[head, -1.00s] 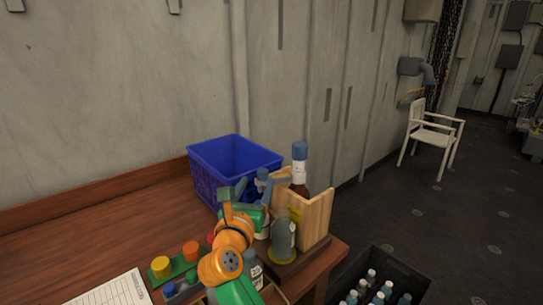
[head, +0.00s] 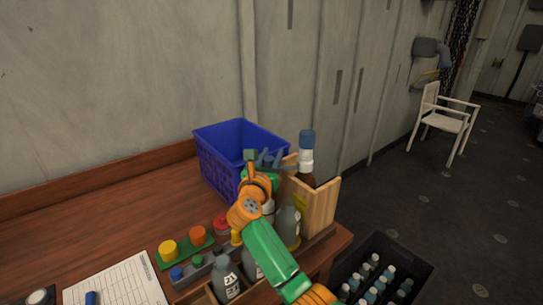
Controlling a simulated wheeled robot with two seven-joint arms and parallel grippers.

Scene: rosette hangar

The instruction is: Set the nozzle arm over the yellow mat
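My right arm comes in from the bottom, and its gripper (head: 267,158) is above the table, in front of the blue crate's right side and left of the wooden stand. Its fingers are small and overlap the crate, so I cannot tell whether they are open or shut. A grey bottle (head: 288,224) stands at the front of the stand, with a yellow edge, possibly the yellow mat (head: 294,246), at its foot. I cannot make out the nozzle arm; my arm covers part of this area. My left gripper is not in view.
The blue crate (head: 218,172) stands behind. The wooden stand (head: 320,207) holds a dark bottle (head: 307,160) with a blue cap. Coloured caps on a green strip (head: 186,252), grey bottles (head: 228,280) and a chart (head: 118,282) lie in front. A black bottle crate (head: 413,264) is right.

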